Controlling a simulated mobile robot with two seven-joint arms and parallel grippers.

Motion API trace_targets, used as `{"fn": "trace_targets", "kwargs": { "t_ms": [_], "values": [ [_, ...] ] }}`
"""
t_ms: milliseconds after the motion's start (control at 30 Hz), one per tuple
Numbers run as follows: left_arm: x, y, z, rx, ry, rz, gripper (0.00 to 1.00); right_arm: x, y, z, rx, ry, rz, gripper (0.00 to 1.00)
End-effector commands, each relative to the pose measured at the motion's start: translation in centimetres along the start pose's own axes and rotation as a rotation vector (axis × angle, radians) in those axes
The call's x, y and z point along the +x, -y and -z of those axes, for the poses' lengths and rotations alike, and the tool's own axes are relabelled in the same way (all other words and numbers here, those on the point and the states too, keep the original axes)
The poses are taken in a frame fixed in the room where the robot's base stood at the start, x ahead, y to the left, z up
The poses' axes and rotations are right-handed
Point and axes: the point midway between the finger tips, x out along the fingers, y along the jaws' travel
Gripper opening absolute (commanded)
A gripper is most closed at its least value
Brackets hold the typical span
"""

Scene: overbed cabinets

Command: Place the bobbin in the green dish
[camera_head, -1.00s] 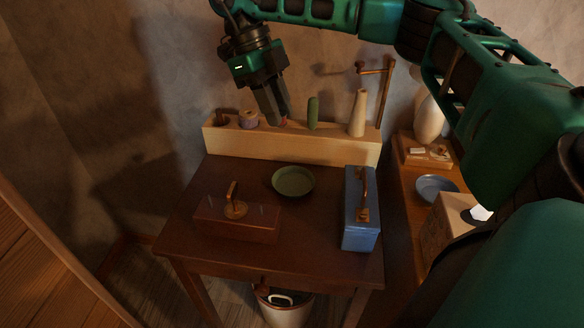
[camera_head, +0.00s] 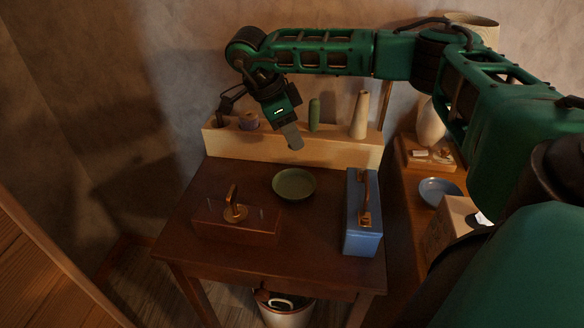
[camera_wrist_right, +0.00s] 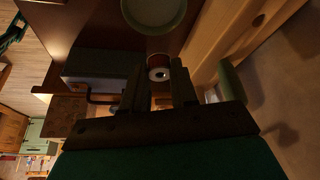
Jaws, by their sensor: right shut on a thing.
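My right gripper (camera_head: 294,142) is shut and hangs in front of the cream rack, above and behind the green dish. In the right wrist view the gripper (camera_wrist_right: 158,92) has a small reddish bobbin with a pale, holed end (camera_wrist_right: 159,74) between its fingertips. In the head view the fingers hide the bobbin. The green dish (camera_head: 294,184) lies empty on the dark table and also shows at the top of the right wrist view (camera_wrist_right: 153,12). My left gripper is not in view.
The cream rack (camera_head: 290,152) at the table's back holds a purple spool (camera_head: 248,121), a green cylinder (camera_head: 314,115) and a pale cone (camera_head: 360,116). A brown box (camera_head: 236,222) stands left of the dish, a blue handled box (camera_head: 362,235) right. A side table holds a blue bowl (camera_head: 438,191).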

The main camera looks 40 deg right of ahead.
Motion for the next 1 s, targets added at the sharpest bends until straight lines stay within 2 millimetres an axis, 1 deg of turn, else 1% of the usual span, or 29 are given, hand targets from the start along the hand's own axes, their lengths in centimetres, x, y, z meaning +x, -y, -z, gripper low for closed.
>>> {"fn": "trace_targets", "kwargs": {
  "t_ms": [33,100,200,433,600,700,800,1000],
  "values": [
    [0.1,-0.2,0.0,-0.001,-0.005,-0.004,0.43,1.5,-0.1,-0.6,-0.001,-0.003,-0.003,0.0],
    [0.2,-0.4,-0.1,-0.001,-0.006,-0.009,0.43,3.1,-0.1,-1.2,0.0,-0.002,-0.004,0.0],
    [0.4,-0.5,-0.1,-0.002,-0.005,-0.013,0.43,4.7,0.0,-1.9,0.001,0.0,-0.002,0.0],
    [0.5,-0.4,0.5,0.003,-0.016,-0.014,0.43,6.5,0.0,-2.7,0.002,-0.001,-0.001,0.0],
    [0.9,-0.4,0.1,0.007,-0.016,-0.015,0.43,9.4,-0.1,-3.9,0.002,-0.002,-0.003,0.0],
    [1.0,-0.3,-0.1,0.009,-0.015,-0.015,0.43,10.6,-0.1,-4.4,0.001,0.0,-0.002,0.0],
    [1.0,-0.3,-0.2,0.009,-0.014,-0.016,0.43,11.2,0.0,-4.6,0.002,0.0,-0.001,0.0],
    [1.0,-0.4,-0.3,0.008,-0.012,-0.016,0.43,11.1,0.0,-4.6,0.002,0.001,-0.001,0.0]
  ]
}}
